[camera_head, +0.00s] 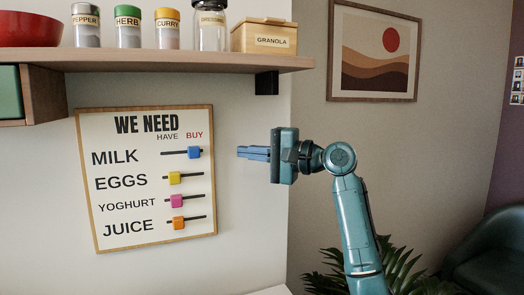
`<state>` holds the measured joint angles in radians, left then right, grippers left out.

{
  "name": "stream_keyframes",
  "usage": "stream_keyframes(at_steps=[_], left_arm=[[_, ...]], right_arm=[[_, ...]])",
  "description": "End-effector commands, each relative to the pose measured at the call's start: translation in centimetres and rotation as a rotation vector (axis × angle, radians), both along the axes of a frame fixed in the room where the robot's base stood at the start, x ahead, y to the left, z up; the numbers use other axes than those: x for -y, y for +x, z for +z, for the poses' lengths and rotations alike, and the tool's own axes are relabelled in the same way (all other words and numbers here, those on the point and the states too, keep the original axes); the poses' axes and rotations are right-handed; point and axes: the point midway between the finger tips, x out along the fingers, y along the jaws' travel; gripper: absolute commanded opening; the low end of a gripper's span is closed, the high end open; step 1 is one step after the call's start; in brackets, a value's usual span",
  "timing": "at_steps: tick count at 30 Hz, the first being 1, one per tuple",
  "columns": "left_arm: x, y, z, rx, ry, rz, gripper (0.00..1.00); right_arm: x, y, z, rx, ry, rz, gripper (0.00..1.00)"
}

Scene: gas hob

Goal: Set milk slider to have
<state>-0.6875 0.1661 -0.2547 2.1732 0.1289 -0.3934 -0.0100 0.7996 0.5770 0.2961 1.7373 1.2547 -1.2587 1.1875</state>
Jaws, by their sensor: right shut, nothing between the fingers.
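The "WE NEED" board (104,230) hangs on the wall, with HAVE and BUY column labels at its top right. The milk slider (194,152) is a blue knob near the right end of its dark track, under BUY. My right gripper (241,153) is to the right of the board at about the height of the milk row. Its blue fingers are shut with nothing between them and point left toward the blue knob, with a clear gap between. My left gripper is not in view.
The yellow eggs (174,178), pink yoghurt (177,201) and orange juice (178,223) knobs sit toward the left of their tracks. A wooden shelf (180,62) with jars and a granola box (265,37) is above. A plant (405,262) stands at lower right.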

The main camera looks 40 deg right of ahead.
Motion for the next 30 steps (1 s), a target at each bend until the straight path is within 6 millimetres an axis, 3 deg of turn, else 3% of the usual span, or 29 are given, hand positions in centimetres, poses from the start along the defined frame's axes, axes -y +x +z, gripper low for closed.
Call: stream_keyframes(at_steps=[6, 13, 26, 30], left_arm=[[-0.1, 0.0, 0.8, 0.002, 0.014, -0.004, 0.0], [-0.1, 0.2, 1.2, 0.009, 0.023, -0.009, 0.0], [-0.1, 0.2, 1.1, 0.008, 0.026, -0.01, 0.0], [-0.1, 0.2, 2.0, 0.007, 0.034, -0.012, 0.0]], right_arm=[[-2.4, 4.0, 0.2, 0.0, 0.002, 0.002, 0.0], [-5.4, 4.5, 0.1, 0.0, 0.0, 0.002, 0.0], [-6.1, 4.7, 0.0, -0.001, 0.001, 0.0, 0.0], [-7.0, 4.9, 0.3, -0.002, 0.001, 0.002, 0.0]])
